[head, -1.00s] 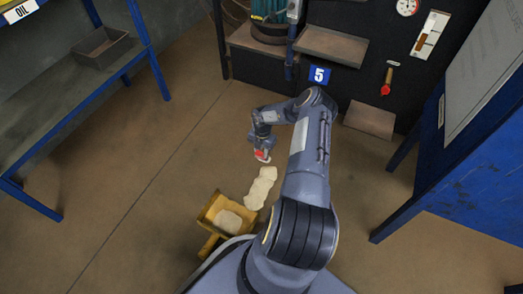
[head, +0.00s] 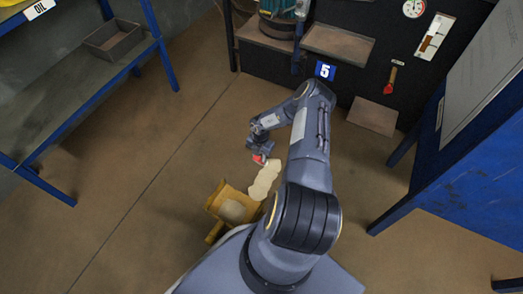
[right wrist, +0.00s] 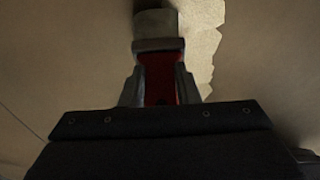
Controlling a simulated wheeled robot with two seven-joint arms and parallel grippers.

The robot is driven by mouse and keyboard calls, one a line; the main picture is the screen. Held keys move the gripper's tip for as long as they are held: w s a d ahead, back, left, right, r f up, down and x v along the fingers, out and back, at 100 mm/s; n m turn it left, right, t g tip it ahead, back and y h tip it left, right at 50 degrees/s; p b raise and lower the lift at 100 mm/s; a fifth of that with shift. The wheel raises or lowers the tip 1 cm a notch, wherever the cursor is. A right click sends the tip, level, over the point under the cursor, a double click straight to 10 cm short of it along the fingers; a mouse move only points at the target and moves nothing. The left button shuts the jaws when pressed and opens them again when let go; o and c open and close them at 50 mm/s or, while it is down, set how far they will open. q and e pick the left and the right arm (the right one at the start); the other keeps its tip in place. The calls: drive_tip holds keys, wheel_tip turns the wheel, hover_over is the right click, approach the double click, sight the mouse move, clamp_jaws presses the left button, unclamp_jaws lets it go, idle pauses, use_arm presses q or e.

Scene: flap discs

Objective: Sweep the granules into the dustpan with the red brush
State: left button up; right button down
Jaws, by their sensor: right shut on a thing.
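My right gripper (head: 257,153) is shut on the red brush (head: 259,159), low over the floor. In the right wrist view, the red brush (right wrist: 160,75) sits between the gripper's fingers (right wrist: 160,92), with a pale end beyond them. Beige granules (head: 264,181) lie in a strip on the floor from near the brush to the dustpan; some show in the right wrist view (right wrist: 202,45). The yellow dustpan (head: 212,201) lies close to my base and holds a pale heap of granules (head: 232,211). Whether the brush touches the granules is unclear. My left gripper is out of view.
A blue-legged shelf (head: 150,40) with a grey bin (head: 113,40) stands at the left. The floor left of the dustpan is clear.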

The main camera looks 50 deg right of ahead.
sight(256, 160)
drive_tip(key=shift+s+a+f, duration=0.1)
drive_tip(key=shift+s+a, duration=0.15)
drive_tip(key=shift+a, duration=0.25)
drive_tip(key=shift+s+a+p, duration=0.3)
drive_tip(key=shift+a+p, duration=0.55)
drive_tip(key=shift+a, duration=0.1)
drive_tip(key=shift+s+a, duration=0.1)
drive_tip(key=shift+a, duration=0.25)
drive_tip(key=shift+s+a+f+p, duration=0.1)
drive_tip(key=shift+s+a+p, duration=0.45)
drive_tip(key=shift+a+p, duration=1.15)
drive_tip(key=shift+s+a+p, duration=0.55)
drive_tip(key=shift+a+p, duration=0.5)
drive_tip(key=shift+a, duration=1.2)
drive_tip(key=shift+s+a+f+p, duration=0.1)
drive_tip(key=shift+s+a+p, duration=0.45)
drive_tip(key=shift+a+p, duration=1.15)
drive_tip(key=shift+a+b, duration=0.3)
drive_tip(key=shift+b, duration=0.05)
drive_tip(key=shift+s+a+r+p, duration=0.15)
drive_tip(key=shift+a+p, duration=0.25)
drive_tip(key=shift+r, duration=0.1)
